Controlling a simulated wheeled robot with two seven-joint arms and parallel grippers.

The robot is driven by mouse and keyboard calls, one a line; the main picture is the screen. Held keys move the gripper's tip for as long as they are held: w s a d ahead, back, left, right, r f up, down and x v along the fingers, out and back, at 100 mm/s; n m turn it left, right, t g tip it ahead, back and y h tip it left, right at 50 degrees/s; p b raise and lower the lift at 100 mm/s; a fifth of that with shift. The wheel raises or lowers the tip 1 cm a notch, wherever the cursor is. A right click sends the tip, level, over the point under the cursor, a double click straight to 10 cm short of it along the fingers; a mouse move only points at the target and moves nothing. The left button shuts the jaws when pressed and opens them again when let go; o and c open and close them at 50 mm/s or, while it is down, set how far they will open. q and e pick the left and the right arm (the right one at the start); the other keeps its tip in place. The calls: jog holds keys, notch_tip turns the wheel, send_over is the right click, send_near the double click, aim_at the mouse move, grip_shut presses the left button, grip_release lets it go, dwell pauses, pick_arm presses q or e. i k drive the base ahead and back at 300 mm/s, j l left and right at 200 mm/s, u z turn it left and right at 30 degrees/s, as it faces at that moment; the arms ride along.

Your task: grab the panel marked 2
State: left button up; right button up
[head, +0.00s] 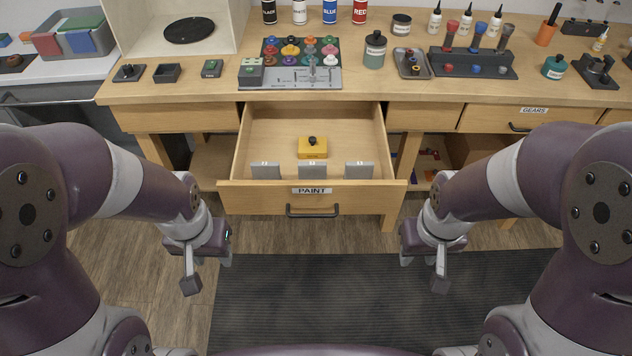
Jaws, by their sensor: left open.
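Three small grey panels stand in a row inside the front of the open PAINT drawer (283,127): a left panel (265,172), a middle panel (312,173) and a right panel (358,172). Each has a small pale mark on its top edge, too small to read surely, so I cannot tell which is marked 2. My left gripper (207,272) is open and empty, in front of the drawer and to its left. My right gripper (423,272) looks open and empty, in front and to the right. Neither touches a panel.
A yellow block with a black knob (313,148) sits behind the panels in the drawer. The drawer handle (313,211) faces me. The wooden bench top (210,94) holds paint pots, bottles and tools. The GEARS drawer (500,119) is shut. Space between my grippers is clear.

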aim_at(259, 170)
jog(key=j+z, duration=0.15)
jog(key=z, duration=0.3)
jog(key=i+j+z, duration=0.1)
jog(key=z, duration=0.35)
jog(key=j+z, duration=0.25)
jog(key=z, duration=0.2)
jog(key=j+z, duration=0.15)
jog(key=z, duration=0.3)
jog(key=j+z, duration=0.2)
jog(key=z, duration=0.25)
jog(key=k+j+z, duration=0.15)
jog(key=j, duration=0.35)
jog(key=k+j+z, duration=0.15)
jog(key=j, duration=0.3)
jog(key=k+j+z, duration=0.15)
jog(key=k+j, duration=0.15)
jog(key=j, duration=0.15)
jog(key=k+j+z, duration=0.15)
jog(key=j, duration=0.3)
jog(key=k, duration=0.1)
